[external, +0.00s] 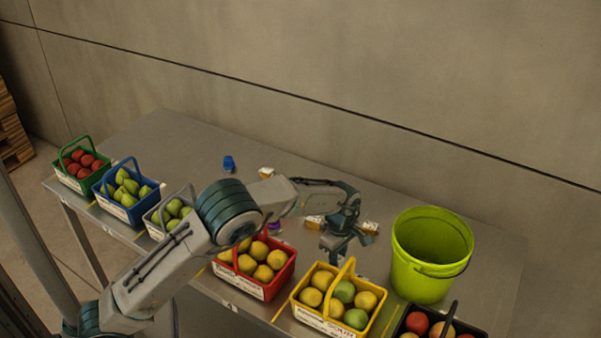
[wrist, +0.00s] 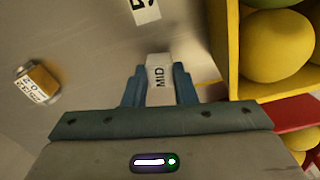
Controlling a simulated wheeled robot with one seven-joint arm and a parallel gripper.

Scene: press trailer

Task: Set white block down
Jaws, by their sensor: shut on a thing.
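My gripper (wrist: 159,80) is shut on a white block (wrist: 160,68) marked "MID", which sits between the blue fingers in the wrist view. In the external view my gripper (external: 338,253) points down over the grey table (external: 190,150), between the red basket (external: 282,279) and the green bucket (external: 408,258). The block cannot be made out there. I cannot tell whether it touches the table. A white label with a black mark (wrist: 145,10) lies on the table beyond the block in the wrist view.
A yellow basket (external: 351,329) of fruit stands close to my gripper; its wall (wrist: 232,50) is just right of the fingers in the wrist view. A small orange-and-white box (wrist: 36,84) lies at left. Green and blue baskets stand farther left. The table's back left is mostly clear.

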